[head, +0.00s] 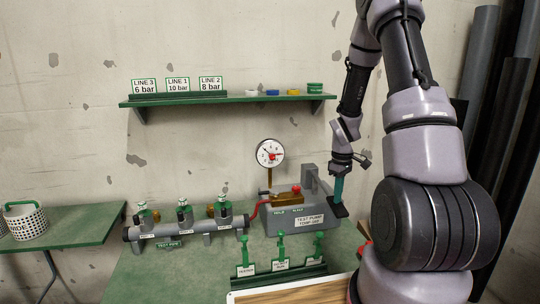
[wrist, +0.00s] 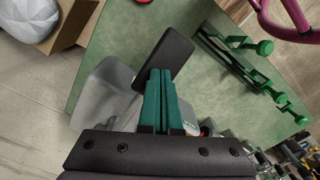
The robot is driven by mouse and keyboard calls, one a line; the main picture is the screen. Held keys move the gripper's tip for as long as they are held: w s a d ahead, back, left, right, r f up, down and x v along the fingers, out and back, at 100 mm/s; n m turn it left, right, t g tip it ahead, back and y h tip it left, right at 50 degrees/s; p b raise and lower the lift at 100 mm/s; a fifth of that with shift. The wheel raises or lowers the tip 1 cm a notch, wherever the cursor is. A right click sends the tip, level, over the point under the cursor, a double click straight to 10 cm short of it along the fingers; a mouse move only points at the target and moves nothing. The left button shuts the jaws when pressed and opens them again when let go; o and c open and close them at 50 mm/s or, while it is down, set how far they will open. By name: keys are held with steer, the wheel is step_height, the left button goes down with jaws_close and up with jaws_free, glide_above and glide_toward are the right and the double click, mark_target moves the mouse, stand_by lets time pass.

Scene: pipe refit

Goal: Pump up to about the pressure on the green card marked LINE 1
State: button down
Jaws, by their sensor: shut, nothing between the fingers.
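The card LINE 1 (head: 178,85) reads 10 bar and stands in the middle of the shelf, between LINE 3 (head: 144,86) at 6 bar and LINE 2 (head: 211,84) at 8 bar. The grey test pump (head: 312,221) sits on the green bench. Its round white gauge (head: 270,153) faces me, but its reading is too small to tell. A black lever pad (head: 339,211) sticks out at the pump's right. My gripper (head: 337,202) is shut and empty, its teal fingertips over this pad. In the wrist view the fingertips (wrist: 160,72) overlap the pad (wrist: 169,53); contact is unclear.
A test pipe (head: 185,230) with several green-topped valves lies left of the pump, joined by a red hose. A green rack (head: 281,275) with upright tags stands in front. A wooden tray (head: 300,292) is at the near edge. Dark pipes (head: 484,90) lean at right.

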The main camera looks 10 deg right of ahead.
step_height(320, 180, up, 8)
steer(key=shift+f, duration=0.2)
steer(key=shift+f, duration=0.1)
step_height(320, 180, down, 8)
steer(key=shift+f, duration=0.15)
step_height(320, 180, up, 9)
steer(key=shift+f, duration=0.2)
stand_by(0.9)
steer(key=shift+f, duration=0.1)
stand_by(1.8)
stand_by(1.9)
